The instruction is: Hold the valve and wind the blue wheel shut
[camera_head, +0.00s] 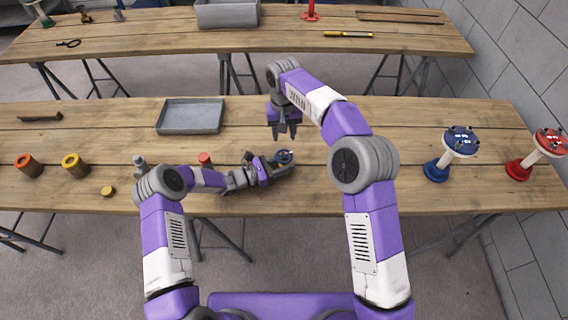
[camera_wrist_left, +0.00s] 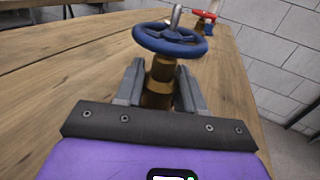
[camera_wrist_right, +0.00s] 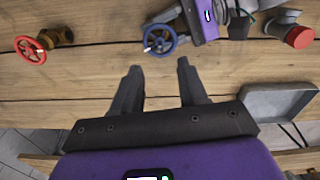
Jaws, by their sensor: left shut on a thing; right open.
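The valve has a brass body (camera_wrist_left: 158,82) and a blue wheel (camera_wrist_left: 170,39) on top, with a light metal handle (camera_wrist_left: 176,15) standing up from its rim. The wheel shows in the head view (camera_head: 284,156) near the middle of the near table, and in the right wrist view (camera_wrist_right: 160,40). My left gripper (camera_head: 277,169) is shut on the brass body below the wheel; its fingers flank the body in the left wrist view (camera_wrist_left: 158,92). My right gripper (camera_head: 284,132) is open and empty, beyond the wheel and apart from it, fingers pointing down.
A second brass valve with a red wheel (camera_wrist_right: 30,49) stands nearby; my right arm hides it in the head view. A grey tray (camera_head: 190,116) lies at the back left. A red-capped part (camera_head: 205,159) is by my left arm. Blue-topped (camera_head: 460,140) and red-topped (camera_head: 551,140) stands are right.

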